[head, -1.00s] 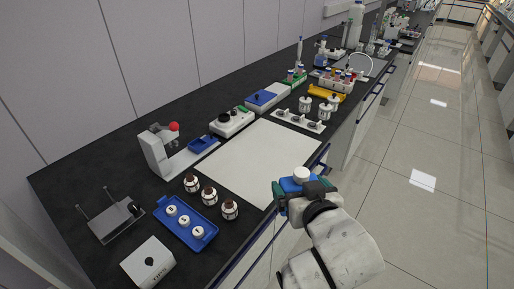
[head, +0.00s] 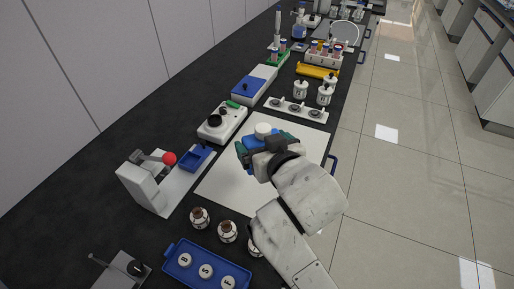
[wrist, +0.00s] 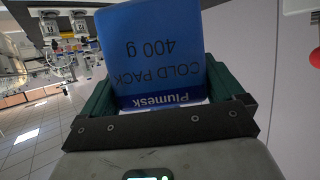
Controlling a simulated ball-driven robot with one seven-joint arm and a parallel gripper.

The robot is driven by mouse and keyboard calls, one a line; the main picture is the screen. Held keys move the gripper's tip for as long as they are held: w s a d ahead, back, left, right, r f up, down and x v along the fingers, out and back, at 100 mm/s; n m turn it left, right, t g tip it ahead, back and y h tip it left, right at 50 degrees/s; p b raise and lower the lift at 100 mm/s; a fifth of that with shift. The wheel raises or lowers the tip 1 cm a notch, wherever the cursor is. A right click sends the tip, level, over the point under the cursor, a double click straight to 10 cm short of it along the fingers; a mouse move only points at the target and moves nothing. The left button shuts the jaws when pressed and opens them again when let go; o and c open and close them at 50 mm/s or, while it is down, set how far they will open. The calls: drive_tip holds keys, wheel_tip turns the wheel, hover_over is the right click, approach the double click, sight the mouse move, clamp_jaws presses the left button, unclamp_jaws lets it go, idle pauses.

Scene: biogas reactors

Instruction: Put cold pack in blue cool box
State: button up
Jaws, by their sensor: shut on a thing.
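My gripper (head: 268,146) is shut on the cold pack (head: 255,143), a blue block. In the head view the pack and gripper are over the white mat on the bench. In the wrist view the cold pack (wrist: 150,40) sits between the two green fingers, its "COLD PACK 400 g" label upside down. A small open blue tray (head: 196,158) sits on the device with the red knob.
Brown bottles (head: 228,232) and a blue tray (head: 172,256) of white-capped jars are nearer. A white device with a black dial (head: 219,122) stands behind the mat, with a row of round pads (head: 297,109) farther right.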

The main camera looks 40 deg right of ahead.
drive_tip(key=shift+w+d+f+p, duration=0.3)
drive_tip(key=shift+w+d+f, duration=1.35)
drive_tip(key=shift+f, duration=0.45)
drive_tip(key=shift+w+d+f+p, duration=0.25)
drive_tip(key=shift+w+d+f, duration=1.4)
drive_tip(key=shift+f, duration=0.45)
drive_tip(key=shift+w+d+f+p, duration=0.3)
drive_tip(key=shift+w+d+f, duration=1.35)
drive_tip(key=shift+f, duration=0.45)
drive_tip(key=shift+f, duration=0.15)
drive_tip(key=o, duration=1)
drive_tip(key=shift+f, duration=0.1)
